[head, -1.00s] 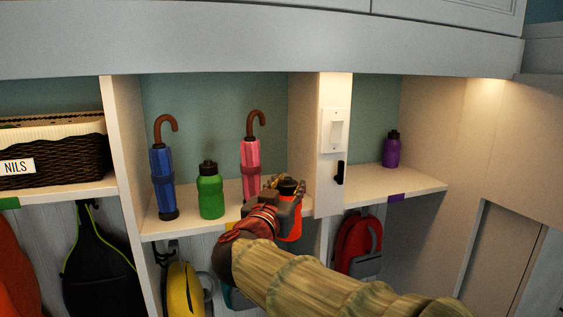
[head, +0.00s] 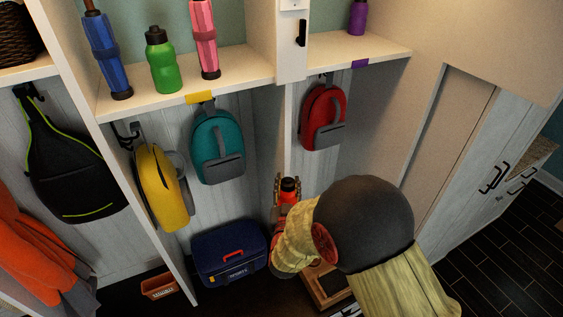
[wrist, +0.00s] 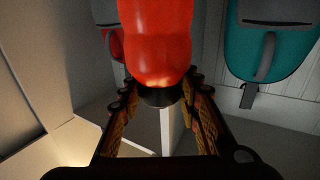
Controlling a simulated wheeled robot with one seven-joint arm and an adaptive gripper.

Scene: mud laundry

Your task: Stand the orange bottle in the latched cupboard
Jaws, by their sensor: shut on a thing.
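The orange bottle (head: 288,196) is held in my gripper (head: 287,188) in the head view, below the shelf and in front of the cubby divider. Its dark cap points up and it looks roughly upright. In the wrist view the bottle (wrist: 158,42) shows red-orange with its dark cap between the two fingers of my gripper (wrist: 162,105), which are shut on it near the cap. White cupboard fronts with black handles (head: 494,180) stand at the right; they look closed. I cannot tell which one is latched. My arm hides part of the lower right.
A shelf (head: 165,98) carries a green bottle (head: 162,62), a blue umbrella (head: 104,50) and a pink umbrella (head: 206,40). Teal (head: 217,148), red (head: 323,117) and yellow (head: 160,190) bags hang below. Dark floor is clear at right.

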